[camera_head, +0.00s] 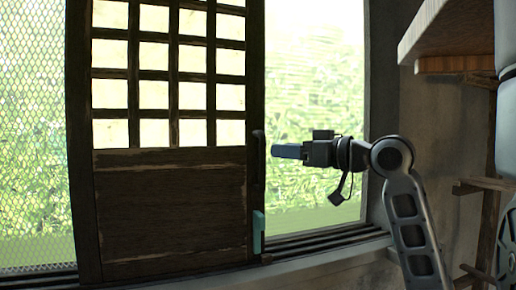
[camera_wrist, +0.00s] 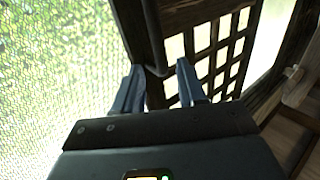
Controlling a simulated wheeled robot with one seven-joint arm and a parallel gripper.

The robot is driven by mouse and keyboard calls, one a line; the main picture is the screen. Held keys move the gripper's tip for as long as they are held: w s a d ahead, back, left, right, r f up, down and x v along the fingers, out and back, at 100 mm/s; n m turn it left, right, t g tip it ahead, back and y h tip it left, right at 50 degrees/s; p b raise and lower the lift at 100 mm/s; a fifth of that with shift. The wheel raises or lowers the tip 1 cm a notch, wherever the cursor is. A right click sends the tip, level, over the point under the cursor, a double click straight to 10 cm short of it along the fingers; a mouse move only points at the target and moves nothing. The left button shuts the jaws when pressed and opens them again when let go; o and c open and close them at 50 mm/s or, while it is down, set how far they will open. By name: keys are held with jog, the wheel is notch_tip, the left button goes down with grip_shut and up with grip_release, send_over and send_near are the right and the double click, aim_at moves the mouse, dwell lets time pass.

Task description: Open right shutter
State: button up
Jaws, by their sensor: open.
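A dark wooden shutter (camera_head: 170,205) with a lattice top and a solid lower panel stands upright in a window track in the head view. Its lattice also shows in the wrist view (camera_wrist: 196,95). A dark vertical handle (camera_head: 259,160) is on its right edge; a dark curved bar that looks like this handle (camera_wrist: 150,35) shows in the wrist view. My gripper (camera_head: 285,151) is just right of that edge at handle height, pointing left. In the wrist view my gripper (camera_wrist: 160,68) is open, with the bar's end near and between its fingertips; contact cannot be told.
Mesh (camera_head: 33,150) covers the opening left of the shutter. The opening to its right (camera_head: 315,80) shows greenery. A teal fitting (camera_head: 258,232) is low on the shutter's right edge. Sill rails (camera_head: 320,240) run below. A wooden shelf (camera_head: 450,35) juts out at upper right.

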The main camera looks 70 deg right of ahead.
aim_at(265, 149)
jog(key=p+x, duration=0.1)
jog(key=x, duration=0.6)
jog(key=shift+p, duration=0.35)
jog(key=shift+f, duration=0.1)
grip_shut()
